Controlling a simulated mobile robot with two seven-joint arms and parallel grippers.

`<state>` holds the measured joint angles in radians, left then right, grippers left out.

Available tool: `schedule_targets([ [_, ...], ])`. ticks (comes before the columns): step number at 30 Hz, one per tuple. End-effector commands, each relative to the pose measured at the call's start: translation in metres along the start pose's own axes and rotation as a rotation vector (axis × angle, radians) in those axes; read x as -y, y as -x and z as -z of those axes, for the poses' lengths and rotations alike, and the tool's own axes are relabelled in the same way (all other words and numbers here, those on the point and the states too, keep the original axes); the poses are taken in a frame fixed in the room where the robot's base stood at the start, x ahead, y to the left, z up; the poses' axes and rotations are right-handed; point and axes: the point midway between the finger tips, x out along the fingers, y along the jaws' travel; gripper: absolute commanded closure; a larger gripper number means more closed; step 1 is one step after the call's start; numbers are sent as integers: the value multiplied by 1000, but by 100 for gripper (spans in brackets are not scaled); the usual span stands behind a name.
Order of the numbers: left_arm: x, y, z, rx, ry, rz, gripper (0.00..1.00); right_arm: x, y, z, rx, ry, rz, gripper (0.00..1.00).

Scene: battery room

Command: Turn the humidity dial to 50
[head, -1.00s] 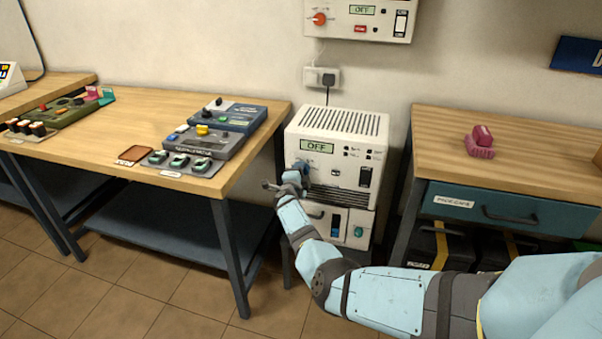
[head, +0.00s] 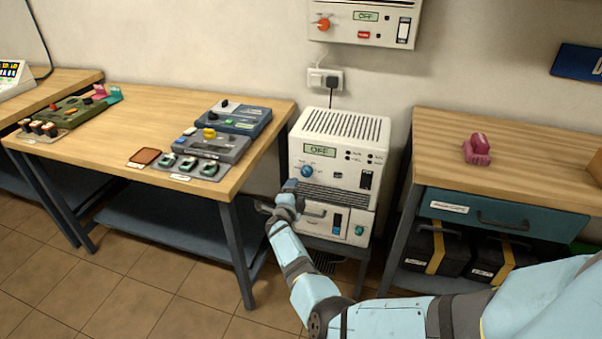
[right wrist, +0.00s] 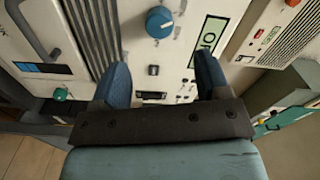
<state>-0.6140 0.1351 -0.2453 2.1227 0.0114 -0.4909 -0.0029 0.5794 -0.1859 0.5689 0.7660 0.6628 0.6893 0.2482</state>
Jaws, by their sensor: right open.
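A white cabinet unit (head: 338,133) with a vented top stands between the two benches. Its front has a small display (head: 320,149) reading OFF and a round blue dial (head: 307,170) below it. No humidity label is legible to me. In the right wrist view the blue dial (right wrist: 159,22) shows a light mark, with the display (right wrist: 209,40) to its right. My right gripper (head: 290,187) is just below and left of the dial, apart from it. In the right wrist view its fingers (right wrist: 163,76) are spread with nothing between them. My left gripper is out of view.
A wall unit (head: 362,22) with an orange knob (head: 323,24) hangs above. The left bench (head: 135,120) carries control panels. The right bench (head: 540,150) holds a pink object (head: 477,150).

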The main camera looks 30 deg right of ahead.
Motion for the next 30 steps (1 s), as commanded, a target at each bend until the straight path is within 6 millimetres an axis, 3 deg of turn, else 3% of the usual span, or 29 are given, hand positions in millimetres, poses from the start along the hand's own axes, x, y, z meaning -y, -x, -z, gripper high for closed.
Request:
schedule_targets([
  [3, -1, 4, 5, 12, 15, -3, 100, 2, 21, 1, 0, 0, -1, 31],
  [9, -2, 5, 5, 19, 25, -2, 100, 0, 37, 1, -1, 0, 0, 31],
  [30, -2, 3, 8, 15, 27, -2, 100, -1, 38, 0, -1, -1, 0, 31],
])
